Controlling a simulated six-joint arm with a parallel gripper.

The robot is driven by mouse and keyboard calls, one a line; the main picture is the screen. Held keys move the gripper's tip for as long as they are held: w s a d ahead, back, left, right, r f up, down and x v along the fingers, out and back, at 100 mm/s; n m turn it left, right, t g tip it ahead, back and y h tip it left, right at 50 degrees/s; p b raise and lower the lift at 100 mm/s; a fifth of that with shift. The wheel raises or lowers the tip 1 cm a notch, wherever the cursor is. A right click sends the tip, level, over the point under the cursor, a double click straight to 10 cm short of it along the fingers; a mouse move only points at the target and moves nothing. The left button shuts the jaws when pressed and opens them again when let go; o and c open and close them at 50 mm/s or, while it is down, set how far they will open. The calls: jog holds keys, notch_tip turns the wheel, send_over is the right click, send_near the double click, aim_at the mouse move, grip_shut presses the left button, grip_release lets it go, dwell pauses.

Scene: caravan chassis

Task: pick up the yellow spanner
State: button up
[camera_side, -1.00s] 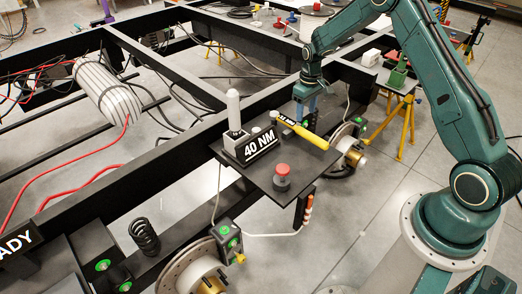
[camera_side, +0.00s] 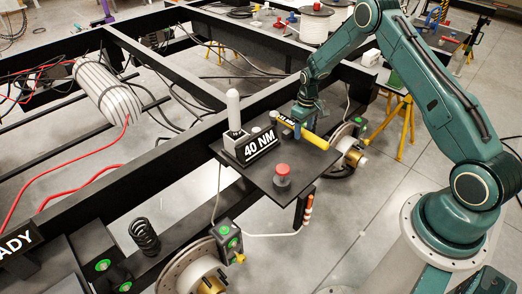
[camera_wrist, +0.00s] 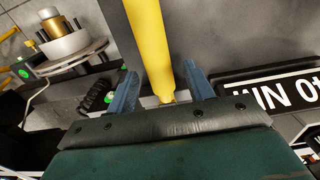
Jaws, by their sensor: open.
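My gripper (camera_side: 298,130) is low over the spanner in the side view. In the wrist view my gripper (camera_wrist: 160,80) is open, with one finger on each side of the handle. The finger tips partly hide the spanner in the side view, and I cannot tell whether they touch it.
The 40 NM block (camera_side: 258,147) and a grey cylinder (camera_side: 234,110) stand left of the spanner. A red-topped button (camera_side: 283,174) stands at the plate's front. A wheel hub (camera_side: 350,150) is close to the right. The plate around the button is mostly clear.

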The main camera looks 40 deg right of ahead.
jog(key=shift+f, duration=1.2)
grip_shut()
